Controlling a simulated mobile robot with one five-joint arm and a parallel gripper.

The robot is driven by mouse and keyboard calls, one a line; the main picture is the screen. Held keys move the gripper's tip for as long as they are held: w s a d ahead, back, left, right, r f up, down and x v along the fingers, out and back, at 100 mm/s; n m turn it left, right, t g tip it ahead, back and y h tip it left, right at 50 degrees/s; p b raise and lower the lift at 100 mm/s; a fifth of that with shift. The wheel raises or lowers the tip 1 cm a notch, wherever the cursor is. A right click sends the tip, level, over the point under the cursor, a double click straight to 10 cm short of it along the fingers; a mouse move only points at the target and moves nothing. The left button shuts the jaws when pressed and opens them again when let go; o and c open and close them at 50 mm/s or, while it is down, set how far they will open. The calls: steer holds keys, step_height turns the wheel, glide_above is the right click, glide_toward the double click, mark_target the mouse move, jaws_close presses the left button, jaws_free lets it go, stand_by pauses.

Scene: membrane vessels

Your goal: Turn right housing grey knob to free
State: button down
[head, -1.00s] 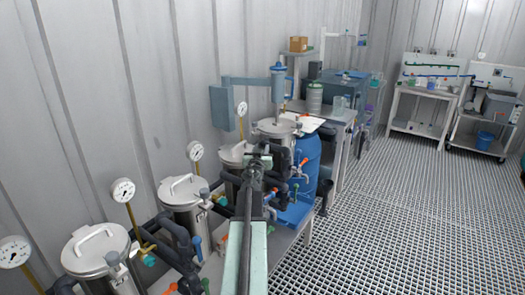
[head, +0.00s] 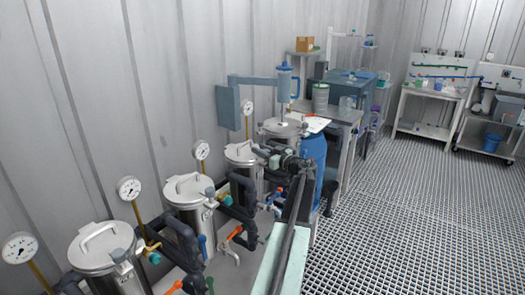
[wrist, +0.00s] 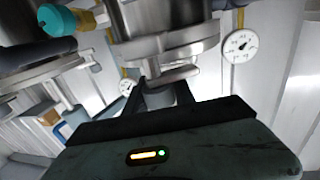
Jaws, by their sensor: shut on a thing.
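In the wrist view my gripper (wrist: 163,90) has its two dark fingers on either side of a small grey piece, the grey knob (wrist: 160,98), and is shut on it. The knob sits close to a steel flange (wrist: 165,43) of a vessel; its exact angle is hard to read. In the head view my gripper (head: 279,159) is beside the third steel vessel (head: 243,155) and in front of the fourth (head: 283,128). The arm hides the knob there.
Nearer steel vessels (head: 104,252) with gauges (head: 129,188) line the left wall. A blue barrel (head: 314,150) stands just beyond. The grating floor (head: 400,230) at right is clear.

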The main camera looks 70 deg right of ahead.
steer(key=shift+w+a+n+t+y, duration=0.15)
steer(key=shift+n+t+y, duration=0.1)
steer(key=shift+n+y, duration=0.65)
steer(key=shift+s+a+n+t+y, duration=0.15)
steer(key=shift+n+t+y, duration=0.25)
steer(key=shift+y, duration=0.85)
steer(key=shift+w+a+n+t+y, duration=0.15)
steer(key=shift+n+y, duration=0.65)
steer(key=shift+y, duration=0.25)
steer(key=shift+a, duration=0.1)
steer(key=c, duration=1.1)
jaws_free()
steer(key=shift+o, duration=0.2)
steer(key=s, duration=0.7)
steer(key=shift+s+a, duration=0.15)
steer(key=shift+s, duration=0.2)
